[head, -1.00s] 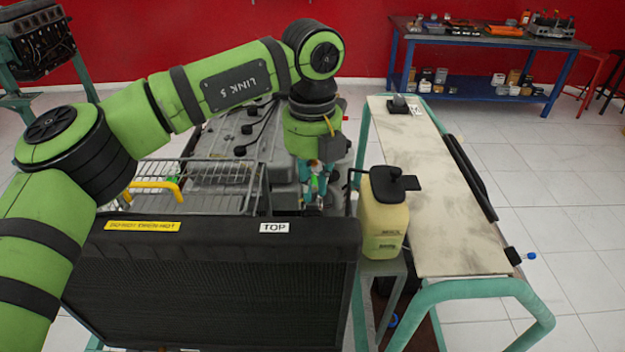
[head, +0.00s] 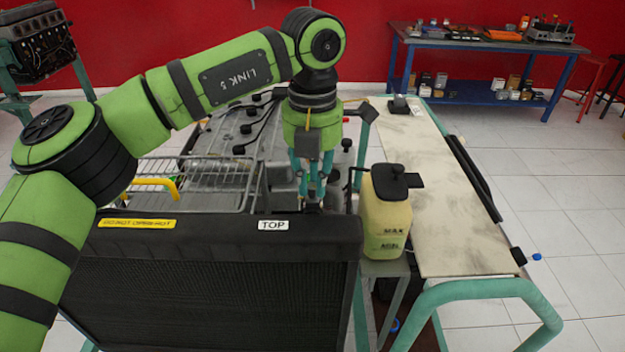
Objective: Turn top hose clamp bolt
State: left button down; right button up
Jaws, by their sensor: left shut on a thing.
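My right gripper is not in view.
A yellowish coolant bottle (head: 386,215) with a black cap stands just right of the radiator. A wire guard (head: 190,180) lies left of my gripper. A long worn board (head: 440,190) on a teal frame runs along the right. A blue workbench (head: 480,70) stands at the back.

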pick_arm(q)
jog(key=m, duration=0.3)
jog(key=shift+m, duration=0.4)
jog(key=m, duration=0.3)
jog(key=shift+m, duration=0.3)
jog(key=m, duration=0.3)
jog(key=shift+m, duration=0.3)
jog(key=m, duration=0.3)
jog(key=shift+m+p, duration=0.3)
jog(key=m, duration=0.3)
jog(key=shift+m, duration=0.3)
jog(key=m, duration=0.3)
jog(key=shift+m+p, duration=0.4)
jog(key=m, duration=0.6)
jog(key=shift+m+p, duration=0.3)
jog(key=shift+m, duration=0.1)
